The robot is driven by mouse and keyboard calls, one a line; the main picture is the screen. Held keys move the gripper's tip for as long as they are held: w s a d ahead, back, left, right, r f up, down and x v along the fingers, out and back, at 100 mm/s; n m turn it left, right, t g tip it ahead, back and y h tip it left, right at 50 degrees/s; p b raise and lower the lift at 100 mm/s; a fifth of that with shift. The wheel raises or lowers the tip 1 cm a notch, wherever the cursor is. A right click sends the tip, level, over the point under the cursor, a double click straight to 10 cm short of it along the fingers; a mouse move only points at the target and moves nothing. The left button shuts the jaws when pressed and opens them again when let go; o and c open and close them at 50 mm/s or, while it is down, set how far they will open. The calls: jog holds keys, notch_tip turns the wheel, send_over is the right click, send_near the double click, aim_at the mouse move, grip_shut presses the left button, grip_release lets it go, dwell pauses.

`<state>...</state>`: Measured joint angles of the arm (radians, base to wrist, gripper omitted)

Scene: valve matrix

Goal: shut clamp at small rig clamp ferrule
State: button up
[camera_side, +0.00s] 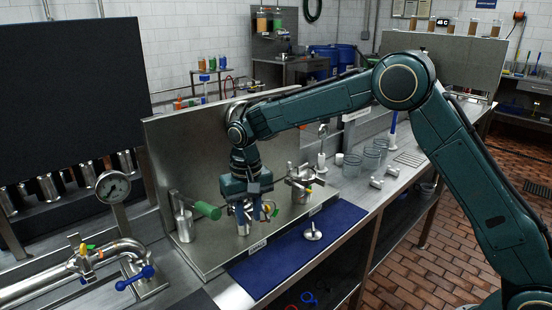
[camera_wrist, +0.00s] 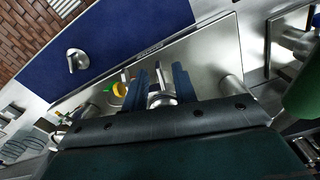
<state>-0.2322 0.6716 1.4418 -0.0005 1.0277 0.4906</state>
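My gripper (camera_side: 250,212) points down over the steel rig plate (camera_side: 215,255). In the wrist view its two dark blue fingers (camera_wrist: 160,88) stand apart on either side of a small silver metal fitting (camera_wrist: 161,99), which looks like the clamp ferrule. Whether the fingers touch it cannot be told. In the side view the fitting (camera_side: 243,228) is largely hidden by my gripper, with an orange-and-blue part (camera_side: 268,209) beside it.
A silver disc with a stem (camera_side: 313,231) lies on the blue mat (camera_side: 270,273) in front. A steel backplate (camera_side: 190,150) rises behind. A pipe with a gauge (camera_side: 113,187) is at left.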

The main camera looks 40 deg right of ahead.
aim_at(249, 217)
dwell(0.3)
notch_tip(249, 217, up, 14)
dwell(0.8)
jog(key=shift+f, duration=0.1)
jog(key=s+t, duration=0.1)
jog(key=s, duration=0.1)
jog(key=s+a+t, duration=0.1)
jog(key=t, duration=0.1)
jog(key=s+f+t+h, duration=0.1)
jog(key=s, duration=0.1)
jog(key=shift+s+a, duration=0.25)
jog(key=shift+s, duration=0.1)
jog(key=shift+f, duration=0.2)
jog(key=x, duration=1.3)
jog(key=shift+w+d+f, duration=0.15)
jog(key=shift+w, duration=0.2)
